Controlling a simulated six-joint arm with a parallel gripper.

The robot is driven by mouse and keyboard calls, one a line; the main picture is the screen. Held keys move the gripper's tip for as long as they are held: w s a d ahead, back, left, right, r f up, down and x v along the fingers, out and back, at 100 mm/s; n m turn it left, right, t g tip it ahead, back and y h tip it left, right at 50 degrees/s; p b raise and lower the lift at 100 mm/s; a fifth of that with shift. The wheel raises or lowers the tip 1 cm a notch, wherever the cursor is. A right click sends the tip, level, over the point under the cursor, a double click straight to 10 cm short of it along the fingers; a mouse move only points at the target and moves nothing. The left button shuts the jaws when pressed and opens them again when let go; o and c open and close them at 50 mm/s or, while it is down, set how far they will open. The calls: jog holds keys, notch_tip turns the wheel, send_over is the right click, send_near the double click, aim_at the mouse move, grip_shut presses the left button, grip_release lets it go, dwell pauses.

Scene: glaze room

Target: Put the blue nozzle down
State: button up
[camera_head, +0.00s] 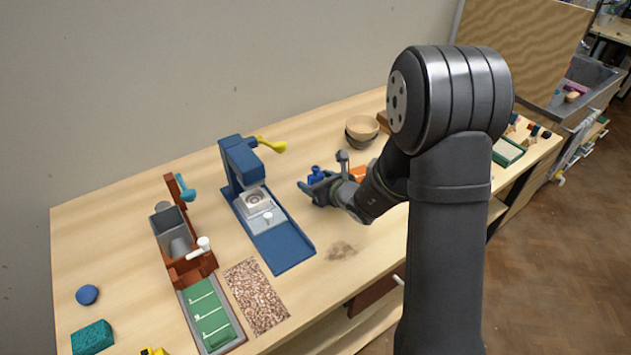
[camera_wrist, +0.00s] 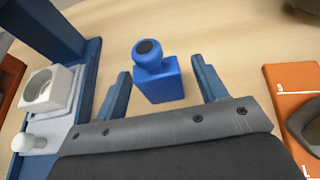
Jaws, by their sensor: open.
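The blue nozzle (camera_wrist: 157,80) has a square body and a round knob with a dark top. In the wrist view it stands on the wooden table between the two blue fingers of my gripper (camera_wrist: 162,88), with a gap on each side. In the head view the nozzle (camera_head: 316,173) shows just beyond my gripper (camera_head: 322,188), right of the blue press. My gripper is open and low over the table. The lower part of the nozzle is partly hidden in the head view.
The blue press (camera_head: 241,165) with a yellow handle (camera_head: 271,146) stands close on the left. An orange board (camera_wrist: 297,100) lies on the right. Stacked bowls (camera_head: 361,128) stand behind. A pebbled mat (camera_head: 256,297) and green tray (camera_head: 212,318) lie at the front left.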

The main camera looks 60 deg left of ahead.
jog(key=shift+x, duration=1.25)
jog(key=c, duration=1.2)
jog(key=shift+o, duration=0.2)
jog(key=shift+r, duration=0.15)
